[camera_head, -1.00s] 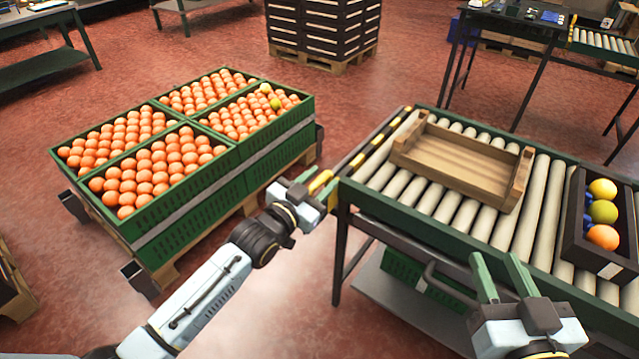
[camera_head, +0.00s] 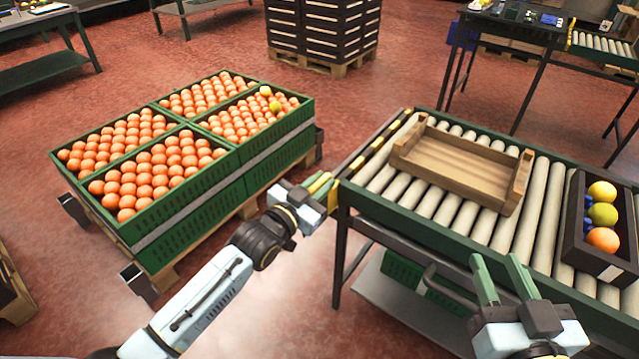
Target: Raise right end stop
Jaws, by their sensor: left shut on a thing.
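A yellow-and-black striped end stop bar (camera_head: 377,147) lies along the left end of the roller conveyor (camera_head: 447,232). My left gripper (camera_head: 320,184) is at the near left corner of the conveyor. It is shut on a yellow part at the near end of the end stop, which its green fingers mostly hide. My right gripper (camera_head: 503,276) is open and empty in front of the conveyor's near side, its two green fingers apart.
An empty wooden crate (camera_head: 455,168) sits on the rollers. A dark crate (camera_head: 609,267) with several fruits stands at the right. Green crates of oranges (camera_head: 200,197) stand on a pallet at the left. Red floor lies between the pallet and conveyor.

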